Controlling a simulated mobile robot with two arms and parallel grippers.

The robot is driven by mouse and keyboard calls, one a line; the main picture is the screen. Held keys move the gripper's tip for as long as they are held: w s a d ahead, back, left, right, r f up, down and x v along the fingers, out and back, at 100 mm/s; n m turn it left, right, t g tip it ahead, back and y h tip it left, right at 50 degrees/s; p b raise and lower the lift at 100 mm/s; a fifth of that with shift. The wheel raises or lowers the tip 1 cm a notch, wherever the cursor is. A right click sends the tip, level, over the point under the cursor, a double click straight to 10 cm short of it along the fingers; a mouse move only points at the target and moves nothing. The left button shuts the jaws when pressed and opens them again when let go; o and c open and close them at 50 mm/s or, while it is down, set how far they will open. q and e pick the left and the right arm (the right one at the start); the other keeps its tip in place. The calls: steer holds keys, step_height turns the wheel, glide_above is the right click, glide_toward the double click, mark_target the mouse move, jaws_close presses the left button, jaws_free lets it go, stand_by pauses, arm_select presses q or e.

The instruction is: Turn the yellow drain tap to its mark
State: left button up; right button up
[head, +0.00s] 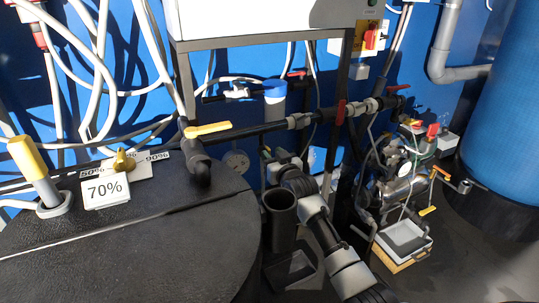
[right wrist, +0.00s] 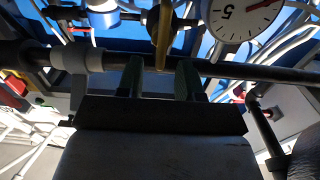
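In the right wrist view a yellow tap lever (right wrist: 162,42) hangs down between the two fingers of my right gripper (right wrist: 162,78). The fingers are apart, with gaps on both sides of the lever. In the head view my right gripper (head: 272,155) is at the end of the arm from the lower right, below a black pipe; I cannot make out that lever there. Another yellow lever (head: 207,129) lies to its left on the black pipe above the dark tank, pointing right. I see no clear mark beside the lever at the gripper. My left gripper is out of view.
A white gauge (right wrist: 240,15) is close to the lever. A black pipe (right wrist: 228,70) crosses behind the fingers. A dark tank (head: 130,250) with a 70% card (head: 105,190) fills the lower left. Pump equipment with a white tray (head: 405,238) stands at right.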

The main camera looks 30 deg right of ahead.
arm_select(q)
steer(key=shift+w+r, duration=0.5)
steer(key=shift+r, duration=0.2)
arm_select(e)
steer(key=shift+w+d, duration=0.1)
steer(key=shift+w, duration=1.15)
steer(key=shift+c, duration=0.3)
jaws_close()
